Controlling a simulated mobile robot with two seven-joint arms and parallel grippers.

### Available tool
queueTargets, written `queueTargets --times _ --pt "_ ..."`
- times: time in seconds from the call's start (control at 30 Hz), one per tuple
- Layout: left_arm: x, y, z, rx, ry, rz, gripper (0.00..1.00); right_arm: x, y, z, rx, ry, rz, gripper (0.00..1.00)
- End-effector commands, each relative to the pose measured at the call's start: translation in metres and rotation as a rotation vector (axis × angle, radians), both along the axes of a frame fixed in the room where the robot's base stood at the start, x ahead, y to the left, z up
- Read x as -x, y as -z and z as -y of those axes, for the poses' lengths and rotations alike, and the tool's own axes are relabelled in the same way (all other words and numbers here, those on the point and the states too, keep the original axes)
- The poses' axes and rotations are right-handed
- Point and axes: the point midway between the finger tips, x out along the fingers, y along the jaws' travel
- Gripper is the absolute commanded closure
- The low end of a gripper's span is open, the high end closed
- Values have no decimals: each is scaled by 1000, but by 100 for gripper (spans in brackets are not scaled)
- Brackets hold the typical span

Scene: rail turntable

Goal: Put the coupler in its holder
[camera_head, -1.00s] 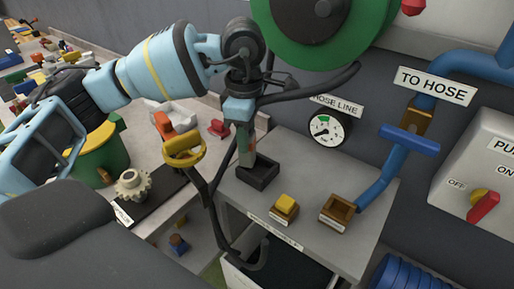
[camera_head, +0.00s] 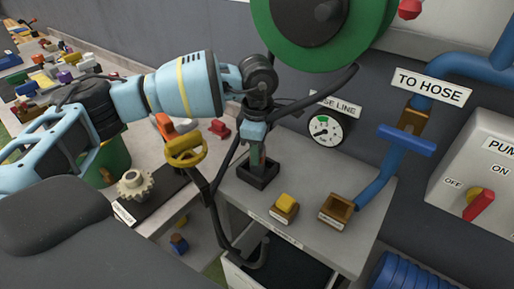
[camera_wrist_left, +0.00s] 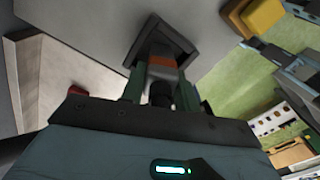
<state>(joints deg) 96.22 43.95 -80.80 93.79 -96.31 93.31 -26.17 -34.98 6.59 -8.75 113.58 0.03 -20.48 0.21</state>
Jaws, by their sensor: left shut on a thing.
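My left gripper (camera_head: 257,152) points down over the black square holder (camera_head: 258,174) on the grey bench top. In the left wrist view its green fingers (camera_wrist_left: 160,94) are shut on the coupler (camera_wrist_left: 163,62), a grey and dark piece with an orange band. The coupler's far end is at the mouth of the holder (camera_wrist_left: 181,40). I cannot tell how deep it sits. The fingers hide much of the coupler in the head view. My right gripper is not in view.
A black hose (camera_head: 212,205) loops beside my gripper. A yellow button block (camera_head: 285,207) and a brown open socket (camera_head: 338,209) stand to the holder's right. A yellow handwheel (camera_head: 186,150) and a cream gear (camera_head: 135,185) are to its left. A green reel (camera_head: 285,40) hangs above.

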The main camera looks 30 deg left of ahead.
Motion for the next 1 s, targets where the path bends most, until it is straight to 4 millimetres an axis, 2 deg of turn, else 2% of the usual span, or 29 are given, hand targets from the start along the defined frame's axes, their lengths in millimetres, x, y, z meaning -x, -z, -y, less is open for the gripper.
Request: queueTargets --times 0.4,0.43,0.6,0.87,1.0 --pt "-1 3 0 0 1 3 98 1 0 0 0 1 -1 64" --pt "-1 4 0 0 1 2 68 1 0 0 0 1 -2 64" --pt "-1 3 0 0 1 3 48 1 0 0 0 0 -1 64" --pt "-1 2 0 0 1 3 48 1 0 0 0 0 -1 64" --pt "-2 -6 1 2 1 5 48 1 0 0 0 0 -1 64"
